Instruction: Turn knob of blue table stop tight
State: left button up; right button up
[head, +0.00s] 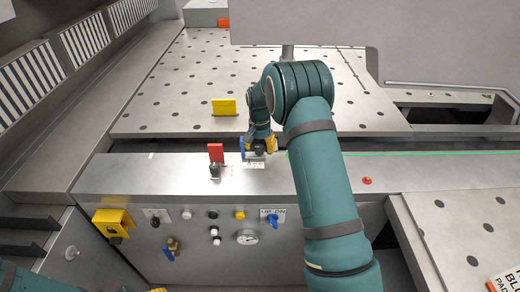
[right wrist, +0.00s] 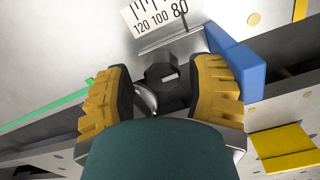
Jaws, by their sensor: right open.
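The blue table stop (head: 242,147) stands at the back edge of the steel front ledge, partly behind my right gripper. In the right wrist view the blue block (right wrist: 237,65) sits beside a dark faceted knob (right wrist: 161,74). My right gripper (head: 259,146) is over the stop. Its two yellow-padded fingers (right wrist: 160,92) are apart, one on each side of the knob. I cannot tell whether either finger touches it. A teal piece of my left arm shows at the lower left, with a yellow sliver at the bottom edge; the left jaws are not clear.
A red stop (head: 216,152) with a dark knob stands just left of the blue one. A yellow block (head: 224,107) is on the perforated table behind. A printed scale (right wrist: 158,16) lies by the knob. A red button (head: 367,181) is right of my arm.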

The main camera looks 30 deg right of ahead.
aim_at(260, 148)
jog(key=r, duration=0.6)
jog(key=shift+a+r, duration=0.25)
jog(key=shift+r, duration=0.15)
jog(key=shift+s+d+r, duration=0.1)
jog(key=shift+r, duration=0.05)
